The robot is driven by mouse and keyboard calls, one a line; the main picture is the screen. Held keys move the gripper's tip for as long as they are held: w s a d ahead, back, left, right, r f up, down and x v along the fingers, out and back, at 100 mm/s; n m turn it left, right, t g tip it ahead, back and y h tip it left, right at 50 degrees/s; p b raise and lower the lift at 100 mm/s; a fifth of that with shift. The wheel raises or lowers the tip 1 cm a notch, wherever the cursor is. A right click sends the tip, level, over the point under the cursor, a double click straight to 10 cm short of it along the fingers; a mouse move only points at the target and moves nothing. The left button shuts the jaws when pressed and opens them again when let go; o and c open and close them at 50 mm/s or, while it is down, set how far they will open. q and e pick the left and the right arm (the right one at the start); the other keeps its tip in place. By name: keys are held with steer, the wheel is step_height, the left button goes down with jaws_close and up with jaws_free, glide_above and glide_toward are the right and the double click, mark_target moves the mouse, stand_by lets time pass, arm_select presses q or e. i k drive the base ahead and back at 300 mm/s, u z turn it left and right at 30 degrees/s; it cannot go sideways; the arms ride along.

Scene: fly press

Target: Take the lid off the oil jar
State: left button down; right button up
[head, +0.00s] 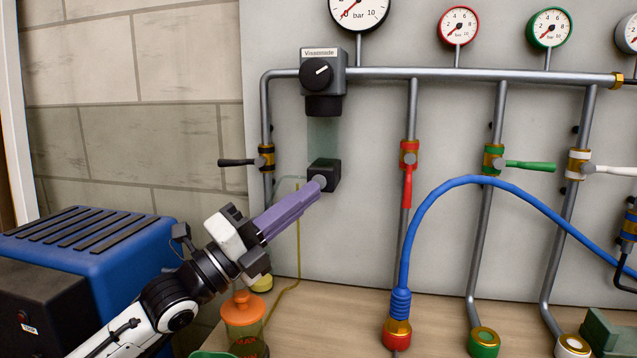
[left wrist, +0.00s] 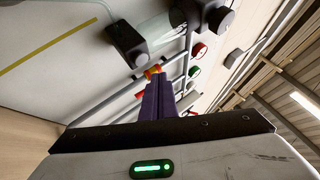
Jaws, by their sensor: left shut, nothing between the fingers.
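A clear jar (head: 246,337) with an orange knobbed lid (head: 243,308) stands low on the wooden bench in the head view, partly behind my left arm. The lid sits on the jar. A smaller yellowish jar (head: 262,284) shows behind it, mostly hidden by my gripper. My left gripper (head: 314,190) is shut and empty, its purple fingers pointing up and right, well above the jars. The fingertips appear in front of the black block under the glass tube; I cannot tell if they touch. The fingers also show in the left wrist view (left wrist: 158,97). My right gripper is out of view.
A sight-glass unit with a black block (head: 331,170) hangs on the panel. Pipes, valves and gauges fill the panel rightward. A blue hose (head: 425,215) arches over the bench. A blue machine (head: 90,255) stands left. Bare bench (head: 330,325) lies right of the orange-lidded jar.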

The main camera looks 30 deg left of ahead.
mark_target(244, 309)
steer(key=k, duration=1.5)
